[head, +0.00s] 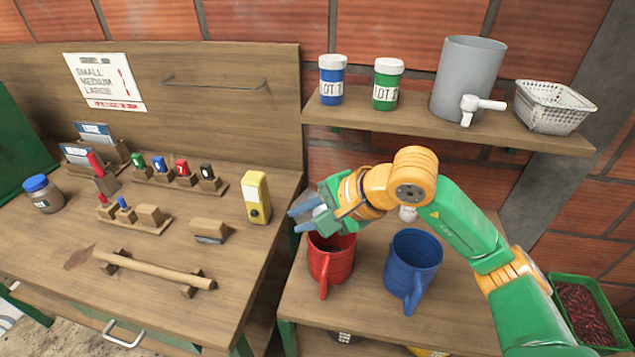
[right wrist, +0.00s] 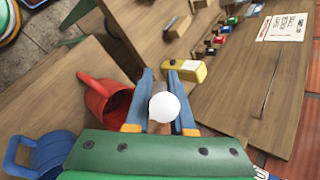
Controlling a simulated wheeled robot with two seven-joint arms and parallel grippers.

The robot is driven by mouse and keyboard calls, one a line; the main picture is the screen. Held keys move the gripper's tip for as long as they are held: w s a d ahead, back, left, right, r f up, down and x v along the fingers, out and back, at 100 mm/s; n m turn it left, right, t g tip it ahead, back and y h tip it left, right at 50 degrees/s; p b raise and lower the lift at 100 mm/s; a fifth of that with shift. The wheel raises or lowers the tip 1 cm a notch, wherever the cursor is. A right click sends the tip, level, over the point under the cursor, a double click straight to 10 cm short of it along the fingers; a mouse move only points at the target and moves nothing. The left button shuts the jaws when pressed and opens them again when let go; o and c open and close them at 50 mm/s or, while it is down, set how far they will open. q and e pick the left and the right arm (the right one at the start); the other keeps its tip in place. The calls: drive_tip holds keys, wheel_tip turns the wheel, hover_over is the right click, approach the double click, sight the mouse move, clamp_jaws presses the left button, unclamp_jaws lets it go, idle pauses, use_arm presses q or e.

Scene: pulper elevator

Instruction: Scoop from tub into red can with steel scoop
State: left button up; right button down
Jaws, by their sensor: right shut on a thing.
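The red can (head: 331,262) stands on the lower right bench, its handle toward the front; it also shows in the right wrist view (right wrist: 97,98). My right gripper (head: 305,212) is just above the red can's rim and shut on a small grey thing, which looks like part of the steel scoop (head: 321,216). A white round end (right wrist: 165,108) shows between the fingers in the right wrist view. The scoop's bowl and any load in it are hidden. A green tub (head: 572,279) of dark red beans or cherries stands at the far right. My left gripper is not in view.
A blue can (head: 413,262) stands right of the red can. A shelf (head: 400,119) above holds two lot jars, a grey tank with a white tap (head: 483,104) and a white basket (head: 553,106). A yellow box (head: 257,197) and wooden holders occupy the left bench.

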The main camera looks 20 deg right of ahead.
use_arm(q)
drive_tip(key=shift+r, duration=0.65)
use_arm(e)
drive_tip(key=w+a+f+n+g+h, duration=0.1)
drive_tip(key=a+f+n+g+h, duration=0.1)
drive_tip(key=a+f+h, duration=0.2)
wheel_tip(320, 180, down, 4)
drive_tip(key=h, duration=0.5)
drive_tip(key=shift+a+r+n+g, duration=0.2)
drive_tip(key=shift+n+g, duration=0.1)
drive_tip(key=shift+r, duration=0.1)
